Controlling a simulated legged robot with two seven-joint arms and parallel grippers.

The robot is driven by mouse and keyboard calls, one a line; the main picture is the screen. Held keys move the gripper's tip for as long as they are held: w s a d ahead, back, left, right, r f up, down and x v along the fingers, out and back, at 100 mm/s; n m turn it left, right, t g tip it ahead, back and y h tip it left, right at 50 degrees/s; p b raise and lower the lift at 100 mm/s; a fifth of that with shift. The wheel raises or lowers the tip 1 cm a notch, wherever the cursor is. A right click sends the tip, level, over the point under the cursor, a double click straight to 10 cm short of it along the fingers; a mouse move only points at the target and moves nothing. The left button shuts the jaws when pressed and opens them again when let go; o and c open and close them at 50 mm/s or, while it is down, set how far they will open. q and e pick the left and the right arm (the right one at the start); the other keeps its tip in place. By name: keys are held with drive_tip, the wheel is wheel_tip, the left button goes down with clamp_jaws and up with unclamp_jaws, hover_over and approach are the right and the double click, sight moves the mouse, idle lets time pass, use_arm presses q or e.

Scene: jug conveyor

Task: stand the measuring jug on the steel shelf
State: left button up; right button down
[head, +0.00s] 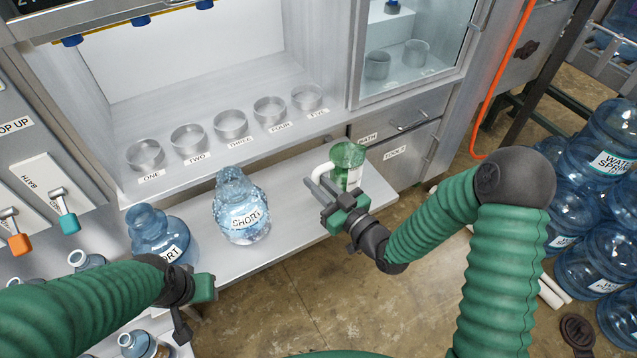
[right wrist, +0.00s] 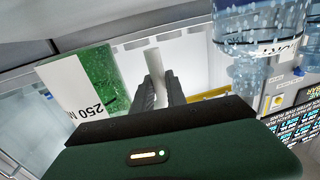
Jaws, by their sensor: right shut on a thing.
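The measuring jug (head: 349,156) is green and clear, with a white label and a white handle. It is upright at the right end of the steel shelf (head: 290,200); I cannot tell whether its base touches the shelf. My right gripper (head: 322,186) is shut on the handle. In the right wrist view the jug (right wrist: 105,75) shows its "250 M" label, with the pale handle between the fingers (right wrist: 158,88).
Two blue bottles labelled "SHORT" stand left of the jug, one at mid shelf (head: 241,208) and one farther left (head: 160,236). Numbered clear dishes (head: 231,125) line the ledge behind. Large water bottles (head: 590,215) are stacked at right. Shelf between middle bottle and jug is clear.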

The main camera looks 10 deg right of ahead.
drive_tip(key=w+f, duration=0.1)
drive_tip(key=w+d+f, duration=0.1)
drive_tip(key=w, duration=0.1)
drive_tip(key=w+d+f, duration=0.1)
drive_tip(key=w+f, duration=0.1)
drive_tip(key=shift+d+f+b, duration=0.1)
drive_tip(key=shift+d+b, duration=0.05)
drive_tip(key=shift+b, duration=0.15)
drive_tip(key=shift+a+f, duration=0.1)
drive_tip(key=shift+a, duration=0.1)
drive_tip(key=c, duration=1.3)
unclamp_jaws()
drive_tip(key=shift+c, duration=0.2)
drive_tip(key=shift+d, duration=0.1)
